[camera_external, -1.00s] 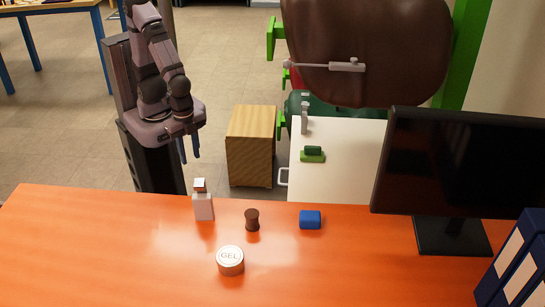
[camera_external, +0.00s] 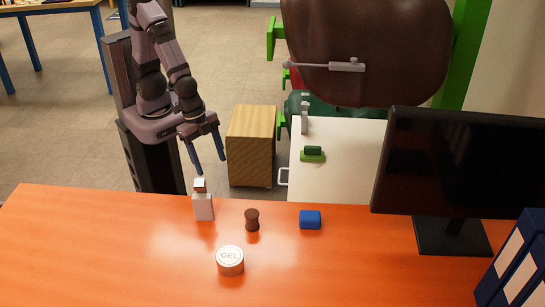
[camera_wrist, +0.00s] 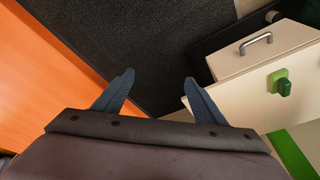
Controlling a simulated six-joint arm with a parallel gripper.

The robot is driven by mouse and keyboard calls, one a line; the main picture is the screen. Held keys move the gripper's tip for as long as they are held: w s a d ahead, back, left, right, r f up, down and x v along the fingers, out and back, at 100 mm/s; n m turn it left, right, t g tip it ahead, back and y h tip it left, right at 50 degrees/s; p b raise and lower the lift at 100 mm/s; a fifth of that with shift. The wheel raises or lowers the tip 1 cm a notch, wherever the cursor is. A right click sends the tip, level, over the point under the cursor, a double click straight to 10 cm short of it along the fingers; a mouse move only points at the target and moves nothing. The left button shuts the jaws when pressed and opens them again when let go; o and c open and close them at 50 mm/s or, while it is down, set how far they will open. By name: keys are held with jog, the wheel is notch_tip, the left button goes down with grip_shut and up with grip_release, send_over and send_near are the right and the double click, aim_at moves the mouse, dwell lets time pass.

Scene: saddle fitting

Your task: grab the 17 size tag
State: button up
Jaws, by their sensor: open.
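I cannot make out a tag marked 17 in either view. My gripper (camera_external: 208,165) is open and empty, its blue fingers pointing down behind the far edge of the orange table, near the white bottle (camera_external: 203,207). In the wrist view my gripper (camera_wrist: 159,76) has its two fingers well apart with nothing between them. On the table are also a brown spool-shaped piece (camera_external: 252,220), a blue block (camera_external: 310,219) and a round tin marked GEL (camera_external: 230,261).
A white cabinet (camera_external: 340,172) behind the table carries a green piece (camera_external: 313,154) and a grey clamp-like part (camera_external: 304,115). A wooden box (camera_external: 250,150) stands beside it. A monitor (camera_external: 455,165) and blue binders (camera_external: 515,265) fill the table's right side. The table's left is clear.

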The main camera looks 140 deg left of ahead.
jog(key=w+a+m+t+p, duration=0.1)
jog(key=w+a+m+t, duration=0.15)
jog(key=w, duration=0.65)
jog(key=w+d+m+t+h, duration=0.1)
jog(key=w+t+h, duration=0.1)
jog(key=w+d+r+m+t+h+p, duration=0.1)
jog(key=w+d+t+h, duration=0.1)
jog(key=t, duration=0.1)
jog(key=w+d+m+t+h+p, duration=0.1)
jog(key=w+d+t+h, duration=0.1)
jog(key=w+h, duration=0.1)
jog(key=shift+w+d+r+t, duration=0.1)
jog(key=shift+d+r+t, duration=0.05)
jog(key=shift+r+t, duration=0.15)
jog(key=s+d+h, duration=0.1)
jog(key=s+d+m+t+h, duration=0.1)
jog(key=shift+s+r+t+h, duration=0.25)
jog(key=shift+s+r+h, duration=0.05)
jog(key=shift+r, duration=0.1)
jog(key=m+h, duration=0.2)
send_near(203, 202)
jog(key=shift+w+d+f, duration=0.4)
jog(key=shift+d+f, duration=0.15)
jog(key=shift+d, duration=0.05)
jog(key=shift+p+x, duration=0.4)
jog(key=shift+x, duration=1.15)
jog(key=shift+p+x, duration=0.6)
jog(key=shift+x, duration=1.55)
jog(key=shift+a+f, duration=0.1)
jog(key=shift+f, duration=0.05)
